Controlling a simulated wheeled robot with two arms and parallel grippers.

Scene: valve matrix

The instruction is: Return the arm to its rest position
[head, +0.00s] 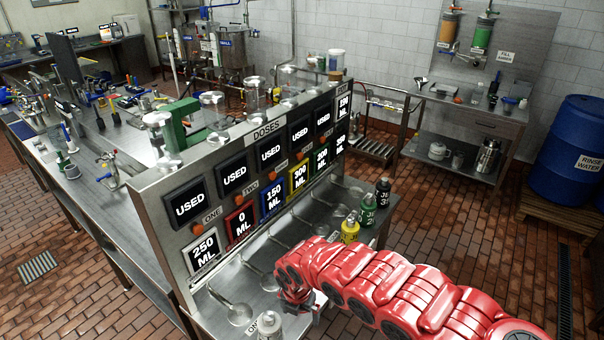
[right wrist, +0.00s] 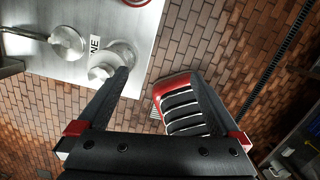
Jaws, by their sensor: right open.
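My right arm reaches in from the lower right in the head view. Its gripper (head: 310,306) is partly hidden by the wrist, near the front edge of the steel dosing bench. In the right wrist view the right gripper (right wrist: 158,82) is open, with nothing between its fingers. The left finger overlaps the view of a pale metal container (right wrist: 103,62) beside a label ending in "NE"; I cannot tell whether they touch. That container also shows in the head view (head: 269,327). My left gripper is not in view.
The "DOSES" panel (head: 263,131) stands along the bench, with several "USED" displays. Yellow (head: 350,228), green (head: 367,209) and black (head: 383,190) bottles stand on the bench beyond my wrist. A blue barrel (head: 572,150) stands at right. Brick floor between is clear.

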